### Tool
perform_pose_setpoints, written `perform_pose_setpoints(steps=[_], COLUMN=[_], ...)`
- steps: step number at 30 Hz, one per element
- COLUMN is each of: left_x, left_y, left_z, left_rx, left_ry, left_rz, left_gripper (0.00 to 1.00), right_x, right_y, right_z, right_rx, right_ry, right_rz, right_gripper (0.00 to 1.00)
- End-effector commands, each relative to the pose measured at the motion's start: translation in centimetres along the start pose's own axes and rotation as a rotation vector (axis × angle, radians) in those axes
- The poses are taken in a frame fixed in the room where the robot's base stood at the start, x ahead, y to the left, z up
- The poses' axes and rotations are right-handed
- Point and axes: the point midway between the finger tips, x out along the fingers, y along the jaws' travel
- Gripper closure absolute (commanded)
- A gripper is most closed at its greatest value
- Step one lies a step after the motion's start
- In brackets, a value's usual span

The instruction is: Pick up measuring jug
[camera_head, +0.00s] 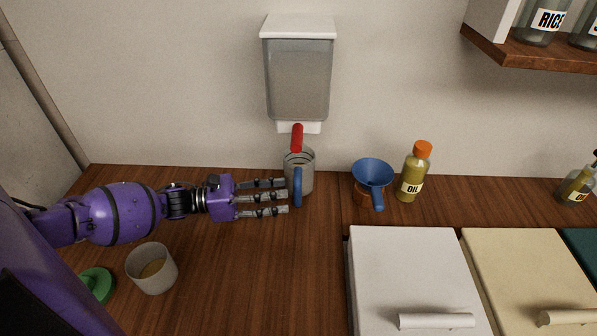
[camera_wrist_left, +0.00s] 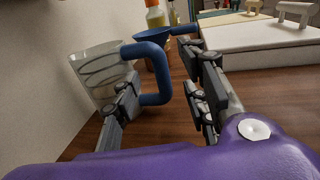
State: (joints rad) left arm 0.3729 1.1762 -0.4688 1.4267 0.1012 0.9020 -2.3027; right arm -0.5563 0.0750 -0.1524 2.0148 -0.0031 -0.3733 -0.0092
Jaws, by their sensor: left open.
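The measuring jug (camera_head: 306,177) is a clear grey cup with a blue handle. It stands on the wooden counter by the wall, below a wall dispenser. In the left wrist view the jug (camera_wrist_left: 92,70) is at the left, and its blue handle reaches into the space between my fingers. My left gripper (camera_head: 286,197) comes from the left, its fingertips close to the jug and handle. In the left wrist view the left gripper (camera_wrist_left: 165,104) is open, with fingers on both sides of the handle. Whether any finger touches it, I cannot tell.
The dispenser (camera_head: 298,80) with a red lever (camera_head: 297,137) hangs above. A blue funnel (camera_head: 372,172) and an oil bottle (camera_head: 414,172) stand to the right, behind a white lidded box (camera_head: 412,270). A pale cup (camera_head: 151,270) and green lid (camera_head: 97,284) are at the left.

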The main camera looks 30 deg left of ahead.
Motion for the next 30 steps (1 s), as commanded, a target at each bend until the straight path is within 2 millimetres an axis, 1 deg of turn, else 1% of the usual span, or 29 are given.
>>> perform_pose_setpoints(steps=[1, 3, 6, 14, 17, 21, 24, 30], left_x=[1.0, 2.0, 2.9, 3.2, 3.2, 3.1, 3.1, 3.1], left_y=[0.0, 0.0, 0.0, -0.1, -0.1, -0.1, -0.1, -0.1], left_z=[0.4, 0.3, 0.1, -0.1, -0.1, -0.1, -0.1, 0.0], left_rx=[0.003, 0.003, 0.002, 0.000, 0.000, 0.000, 0.000, 0.000], left_ry=[-0.006, -0.004, -0.003, -0.001, -0.001, -0.001, -0.001, -0.001], left_rz=[-0.002, -0.001, -0.001, 0.000, 0.000, 0.000, 0.000, 0.000], left_gripper=[0.60, 0.60, 0.60, 0.60, 0.70, 0.89, 1.00, 1.00], right_x=[-0.2, -0.3, -0.4, -0.3, -0.3, -0.3, -0.3, -0.3], right_y=[0.0, 0.0, 0.0, 0.0, 0.0, 0.0, 0.0, 0.0], right_z=[-0.4, -0.6, -0.7, -0.6, -0.6, -0.6, -0.6, -0.6], right_rx=[0.001, 0.002, 0.003, 0.003, 0.003, 0.004, 0.004, 0.004], right_ry=[0.005, 0.007, 0.008, 0.007, 0.007, 0.007, 0.007, 0.006], right_rz=[0.000, 0.000, 0.000, 0.000, 0.000, 0.000, 0.000, 0.000], right_gripper=[0.60, 0.60, 0.60, 0.60, 0.60, 0.60, 0.60, 0.60])
